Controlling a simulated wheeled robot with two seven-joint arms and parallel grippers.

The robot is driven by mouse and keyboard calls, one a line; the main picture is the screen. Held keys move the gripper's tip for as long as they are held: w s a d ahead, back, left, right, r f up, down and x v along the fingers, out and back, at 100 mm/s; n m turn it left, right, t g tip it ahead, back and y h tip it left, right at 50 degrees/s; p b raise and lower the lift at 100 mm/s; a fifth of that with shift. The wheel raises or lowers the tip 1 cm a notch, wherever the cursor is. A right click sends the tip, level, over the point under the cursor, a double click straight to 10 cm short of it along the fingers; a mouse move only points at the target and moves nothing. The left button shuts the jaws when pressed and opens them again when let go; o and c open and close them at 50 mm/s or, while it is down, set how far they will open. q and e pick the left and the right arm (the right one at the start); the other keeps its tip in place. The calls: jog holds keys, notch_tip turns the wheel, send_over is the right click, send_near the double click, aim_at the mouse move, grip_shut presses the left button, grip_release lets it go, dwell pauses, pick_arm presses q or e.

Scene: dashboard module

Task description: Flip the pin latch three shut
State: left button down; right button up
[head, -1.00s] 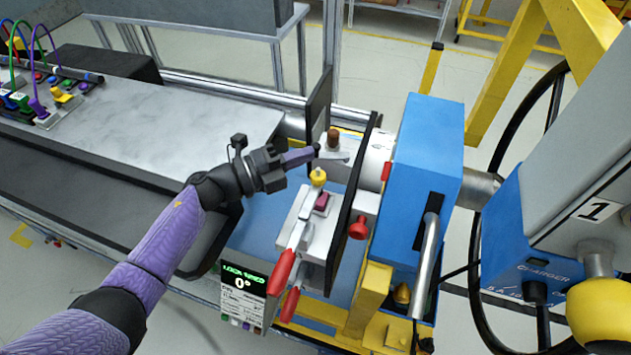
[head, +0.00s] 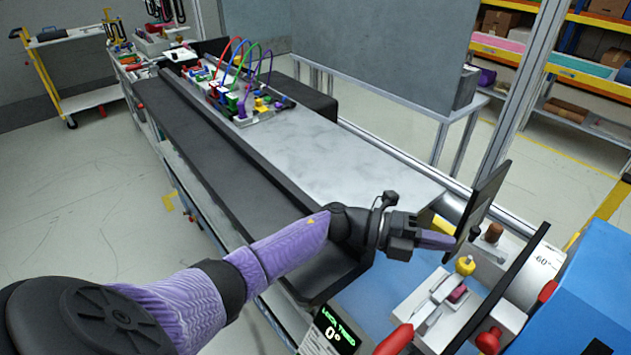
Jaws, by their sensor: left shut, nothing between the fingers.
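I cannot tell which part is pin latch three; no number shows on the latch-like parts. A clamp (head: 432,310) with a yellow tip (head: 465,265) and a red handle (head: 394,340) sits at the lower right. A brown knob (head: 493,233) stands behind it, and a red knob (head: 489,341) is at its right. My left gripper (head: 445,241) is shut and empty, pointing right, to the upper left of the yellow tip and beside a dark upright plate (head: 482,207). My right gripper is out of view.
A blue housing (head: 590,285) stands at the right edge. A yellow cart (head: 75,75) stands far left.

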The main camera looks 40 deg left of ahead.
pick_arm(q)
jog(key=v, duration=0.6)
jog(key=b+v, duration=0.1)
jog(key=v, duration=0.5)
jog(key=s+v, duration=0.1)
jog(key=v, duration=0.5)
jog(key=shift+s+a, duration=0.1)
jog(key=shift+s+a+b, duration=0.3)
jog(key=shift+a, duration=0.25)
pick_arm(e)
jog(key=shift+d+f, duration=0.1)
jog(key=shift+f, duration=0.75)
